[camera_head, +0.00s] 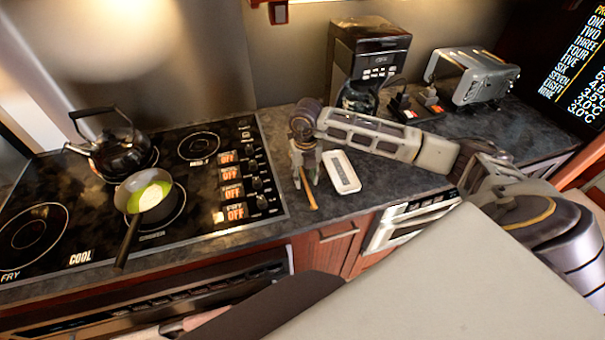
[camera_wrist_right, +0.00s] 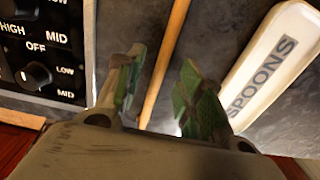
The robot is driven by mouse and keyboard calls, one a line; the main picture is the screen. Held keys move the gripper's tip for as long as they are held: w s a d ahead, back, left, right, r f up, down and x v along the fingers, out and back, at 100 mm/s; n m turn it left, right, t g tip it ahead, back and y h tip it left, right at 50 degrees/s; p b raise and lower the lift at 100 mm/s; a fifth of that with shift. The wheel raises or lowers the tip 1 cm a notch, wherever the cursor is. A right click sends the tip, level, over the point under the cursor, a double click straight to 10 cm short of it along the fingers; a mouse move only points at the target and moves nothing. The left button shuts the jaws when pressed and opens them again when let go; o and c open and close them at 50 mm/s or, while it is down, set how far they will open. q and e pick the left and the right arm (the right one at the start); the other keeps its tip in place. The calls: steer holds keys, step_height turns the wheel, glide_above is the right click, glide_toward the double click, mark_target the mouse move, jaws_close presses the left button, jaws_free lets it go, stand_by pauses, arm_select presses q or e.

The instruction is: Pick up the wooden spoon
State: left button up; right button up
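The wooden spoon (camera_head: 308,192) lies on the dark counter just right of the stove; only its thin handle is clear. In the right wrist view the handle (camera_wrist_right: 166,60) runs from the top edge down between my two fingers. My right gripper (camera_head: 305,172) points down over it. It is open, with green-padded fingertips (camera_wrist_right: 160,88) on either side of the handle and gaps between. The lower end of the handle is hidden behind the gripper body in the wrist view. My left gripper is not in view.
The stove (camera_head: 95,220) is at left with a kettle (camera_head: 118,150) and a pan (camera_head: 146,192). A coffee maker (camera_head: 370,55) and a toaster (camera_head: 472,76) stand behind.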

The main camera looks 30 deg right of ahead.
steer(key=shift+f, duration=0.65)
steer(key=shift+c, duration=0.4)
jaws_close()
